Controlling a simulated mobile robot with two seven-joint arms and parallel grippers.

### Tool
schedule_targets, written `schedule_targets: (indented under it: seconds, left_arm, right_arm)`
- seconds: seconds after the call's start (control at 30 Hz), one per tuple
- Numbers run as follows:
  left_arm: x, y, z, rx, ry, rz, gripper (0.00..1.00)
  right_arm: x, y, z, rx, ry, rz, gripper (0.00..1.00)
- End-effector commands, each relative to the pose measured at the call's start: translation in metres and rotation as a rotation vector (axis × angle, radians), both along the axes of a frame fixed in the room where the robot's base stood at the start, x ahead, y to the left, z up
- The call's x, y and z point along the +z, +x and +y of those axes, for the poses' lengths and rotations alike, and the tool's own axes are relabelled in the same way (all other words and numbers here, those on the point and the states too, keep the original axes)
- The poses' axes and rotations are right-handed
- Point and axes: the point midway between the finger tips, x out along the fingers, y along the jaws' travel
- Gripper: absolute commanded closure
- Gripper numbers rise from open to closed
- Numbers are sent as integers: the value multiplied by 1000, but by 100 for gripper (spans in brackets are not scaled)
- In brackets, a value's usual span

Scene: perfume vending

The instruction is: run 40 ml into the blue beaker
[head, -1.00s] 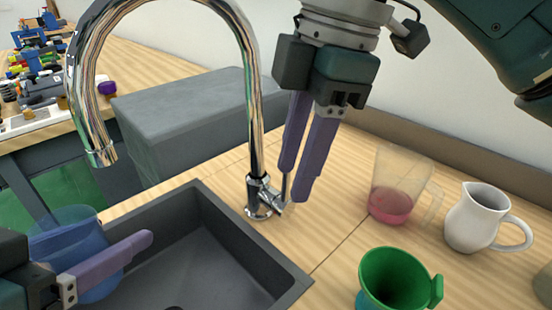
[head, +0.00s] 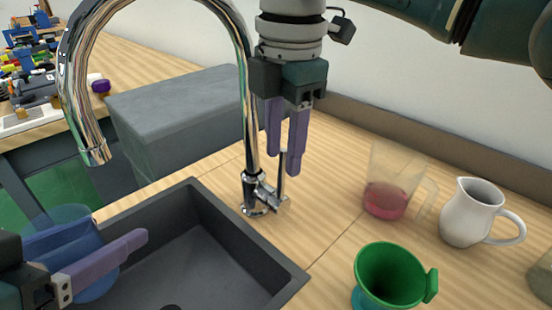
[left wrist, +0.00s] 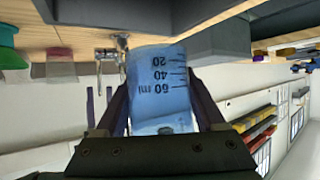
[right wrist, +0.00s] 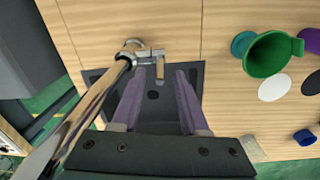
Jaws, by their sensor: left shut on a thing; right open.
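The blue beaker (head: 66,236) is at the left edge of the head view, over the sink's (head: 212,208) left side. My left gripper (head: 105,248) is shut on it. In the left wrist view the beaker (left wrist: 158,80) shows marks 20, 40 and 60 ml; I cannot tell a liquid level. The chrome tap (head: 250,120) arches over the sink, its spout end (head: 95,155) above the beaker's right; no stream shows. My right gripper (head: 284,160) is open at the upright tap lever (head: 283,168); the lever (right wrist: 160,66) also shows between the fingertips in the right wrist view.
A green funnel-like cup (head: 392,272), a clear jug with pink liquid (head: 386,200) and a white pitcher (head: 468,212) stand right of the sink. A grey block (head: 185,110) is behind the tap. Wood between tap and jug is clear.

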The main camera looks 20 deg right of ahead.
Motion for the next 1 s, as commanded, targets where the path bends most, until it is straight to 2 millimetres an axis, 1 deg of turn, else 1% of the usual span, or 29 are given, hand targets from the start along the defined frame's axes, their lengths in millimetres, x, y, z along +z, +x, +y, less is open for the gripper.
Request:
schedule_targets:
  seconds: [0.03, 0.1, 0.2, 0.5, 0.57, 0.9, 1.0]
  left_arm:
    - [0, 0, 0, 0, 0, 0, 82]
    - [0, 0, 0, 0, 0, 0, 82]
    - [0, 0, 0, 0, 0, 0, 82]
    - [0, 0, 0, 0, 0, 0, 82]
    - [0, 0, 0, 0, 0, 0, 82]
    - [0, 0, 0, 0, 0, 0, 82]
    - [0, 0, 0, 0, 0, 0, 82]
  right_arm:
    - [-8, 0, 0, -1, 0, 3, 56]
    - [-16, 1, 1, -1, 1, 2, 56]
    - [-23, 1, 0, -1, -1, 1, 56]
    - [-26, 2, 1, 0, -1, -1, 56]
    - [-25, 2, 1, 0, 0, -1, 62]
    - [-25, 2, 1, -1, 0, -1, 100]
    - [-25, 2, 1, -1, 0, -1, 100]
